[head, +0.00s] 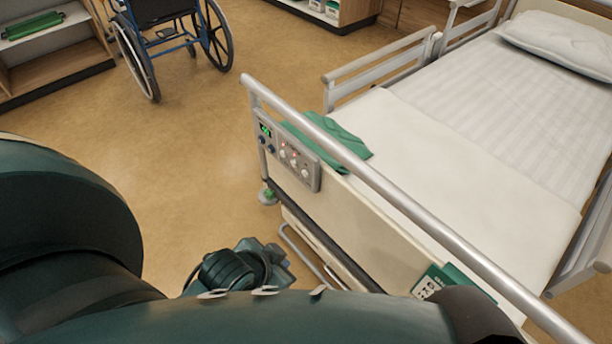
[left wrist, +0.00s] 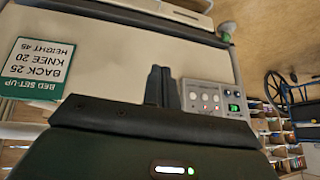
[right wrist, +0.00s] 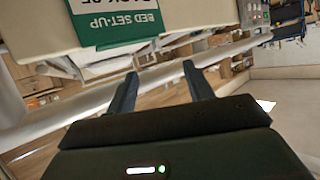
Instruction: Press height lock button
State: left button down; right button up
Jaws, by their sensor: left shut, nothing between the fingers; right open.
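The bed's control panel (head: 288,160) is on the outer face of the footboard, with a small green display (head: 265,130) and several round buttons with small red lights. Its labels are too small to read, so I cannot tell which is the height lock button. In the left wrist view the panel (left wrist: 214,98) is upside down, just right of my left gripper (left wrist: 162,72). That gripper is shut and empty, its tips in front of the footboard; I cannot tell contact. My right gripper (right wrist: 157,72) is open and empty, with the panel (right wrist: 252,14) at the upper right.
A green and white bed set-up card (left wrist: 42,68) on the footboard reads back 25, knee 20, height 45. A metal rail (head: 400,215) runs along the footboard top. A green cloth (head: 340,142) lies on the bed. A wheelchair (head: 170,30) stands behind; floor between is clear.

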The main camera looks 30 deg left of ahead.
aim_at(306, 174)
pick_arm(q)
jog(key=w+a+f+m+t+y+b, duration=0.1)
jog(key=w+a+f+m+y+b, duration=0.1)
jog(key=a+f+m+y, duration=0.3)
jog(key=w+a+f+m+y+b, duration=0.1)
jog(key=w+a+m+y+b, duration=0.15)
jog(key=a+m, duration=0.4)
jog(key=w+m+t, duration=0.3)
jog(key=w+m, duration=0.2)
jog(key=m, duration=0.7)
jog(key=w+m+t, duration=0.4)
jog(key=w+m, duration=0.1)
jog(key=m, duration=0.7)
jog(key=shift+a+r, duration=0.15)
jog(key=shift+a, duration=0.3)
pick_arm(e)
jog(key=shift+s+d+f+t, duration=0.25)
jog(key=shift+s+f+t, duration=0.25)
jog(key=shift+t, duration=0.2)
jog(key=shift+w, duration=0.1)
pick_arm(q)
jog(key=w+d+b, duration=0.1)
jog(key=w+d, duration=0.2)
jog(key=w, duration=0.5)
jog(key=shift+d, duration=0.2)
pick_arm(e)
jog(key=shift+a+f+y, duration=0.2)
jog(key=shift+f+y, duration=0.1)
jog(key=shift+f, duration=0.3)
